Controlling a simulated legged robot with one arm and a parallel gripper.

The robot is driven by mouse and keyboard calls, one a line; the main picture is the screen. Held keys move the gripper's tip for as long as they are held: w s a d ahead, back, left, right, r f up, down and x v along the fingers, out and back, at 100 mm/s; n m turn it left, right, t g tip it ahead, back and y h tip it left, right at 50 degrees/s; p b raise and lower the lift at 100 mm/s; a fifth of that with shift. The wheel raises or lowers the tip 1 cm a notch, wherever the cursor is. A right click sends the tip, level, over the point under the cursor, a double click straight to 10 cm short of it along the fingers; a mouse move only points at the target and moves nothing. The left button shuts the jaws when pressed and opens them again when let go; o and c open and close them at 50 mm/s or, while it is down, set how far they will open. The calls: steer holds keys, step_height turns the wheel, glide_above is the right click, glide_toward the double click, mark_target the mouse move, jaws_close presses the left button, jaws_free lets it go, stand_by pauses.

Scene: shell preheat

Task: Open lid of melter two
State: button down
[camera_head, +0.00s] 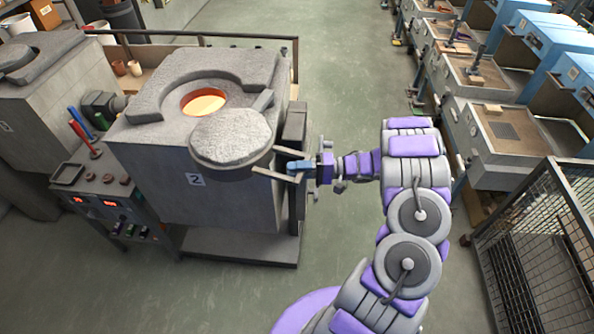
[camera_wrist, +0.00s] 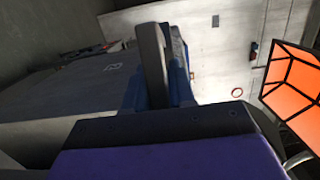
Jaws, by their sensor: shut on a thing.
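Melter two (camera_head: 170,150) is a grey block marked "2", which also shows in the wrist view (camera_wrist: 60,95). Its round opening (camera_head: 203,103) shows a bright orange glow. The thick grey round lid (camera_head: 230,138) is swung off toward the front right corner, leaving most of the opening visible. Its near edge overhangs the melter's front. My gripper (camera_head: 297,166) is to the right of the lid, shut on the lid's handle. In the wrist view, the grey handle bar (camera_wrist: 152,65) stands between my blue fingers. The handle's far end is hidden there.
A control panel (camera_head: 110,195) with levers is at the left front. Another melter (camera_head: 35,100) stands further left. A rail (camera_head: 200,37) runs behind. A wire cage (camera_head: 535,240) is at right, with blue-topped machines (camera_head: 540,35) beyond. The floor in front (camera_head: 200,300) is clear.

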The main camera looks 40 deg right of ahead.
steer(key=shift+d, duration=0.1)
stand_by(0.3)
steer(key=c, duration=1.3)
jaws_free()
steer(key=shift+o, duration=1.3)
steer(key=shift+w+d+f, duration=0.1)
steer(key=shift+w+d, duration=0.05)
steer(key=b+v, duration=0.1)
steer(key=v, duration=1.6)
steer(key=shift+d, duration=0.3)
